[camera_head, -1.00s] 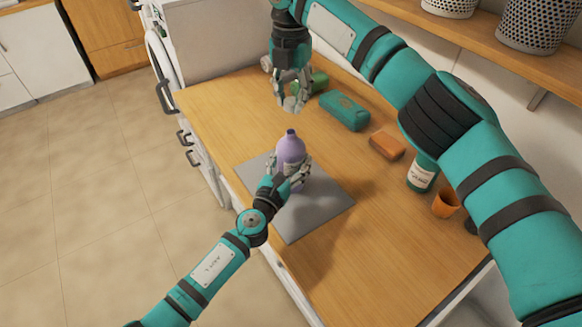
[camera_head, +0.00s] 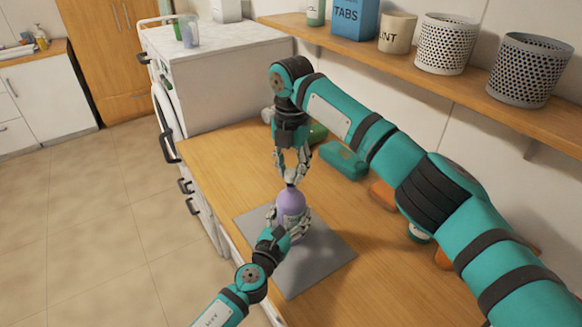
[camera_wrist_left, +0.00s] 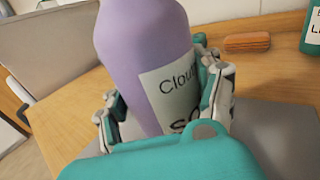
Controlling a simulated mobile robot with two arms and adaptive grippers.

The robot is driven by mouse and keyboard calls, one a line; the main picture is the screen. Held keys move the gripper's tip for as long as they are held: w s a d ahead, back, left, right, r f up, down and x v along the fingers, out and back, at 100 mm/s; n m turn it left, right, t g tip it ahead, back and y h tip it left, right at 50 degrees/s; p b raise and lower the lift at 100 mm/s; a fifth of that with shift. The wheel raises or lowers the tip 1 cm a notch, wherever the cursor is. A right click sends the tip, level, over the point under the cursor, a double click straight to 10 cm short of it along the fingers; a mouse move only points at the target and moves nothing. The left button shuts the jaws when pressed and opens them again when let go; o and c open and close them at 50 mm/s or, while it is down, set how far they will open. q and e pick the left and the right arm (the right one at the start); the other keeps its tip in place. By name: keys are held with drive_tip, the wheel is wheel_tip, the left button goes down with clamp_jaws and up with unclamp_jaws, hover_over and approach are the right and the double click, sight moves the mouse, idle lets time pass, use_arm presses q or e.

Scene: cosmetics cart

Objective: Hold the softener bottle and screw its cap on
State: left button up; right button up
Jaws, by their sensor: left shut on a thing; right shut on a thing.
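The purple softener bottle (camera_head: 290,202) is roughly upright over the grey mat (camera_head: 318,272) in the head view. My left gripper (camera_head: 291,226) is shut around its body. The left wrist view shows the bottle (camera_wrist_left: 150,45) and its pale label between the fingers of the left gripper (camera_wrist_left: 165,105). My right gripper (camera_head: 291,180) points down directly above the bottle's neck, with its fingertips closed together at the top. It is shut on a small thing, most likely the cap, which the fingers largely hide. Whether the cap sits on the neck I cannot tell.
A teal pack (camera_head: 344,160), a green item (camera_head: 317,134) and an orange-brown block (camera_head: 384,195) lie behind on the wooden counter (camera_head: 215,160). A shelf (camera_head: 400,62) with baskets runs above. My right arm covers much of the counter's right side.

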drive_tip(key=shift+f, duration=0.1)
drive_tip(key=shift+f, duration=0.8)
drive_tip(key=shift+f, duration=0.55)
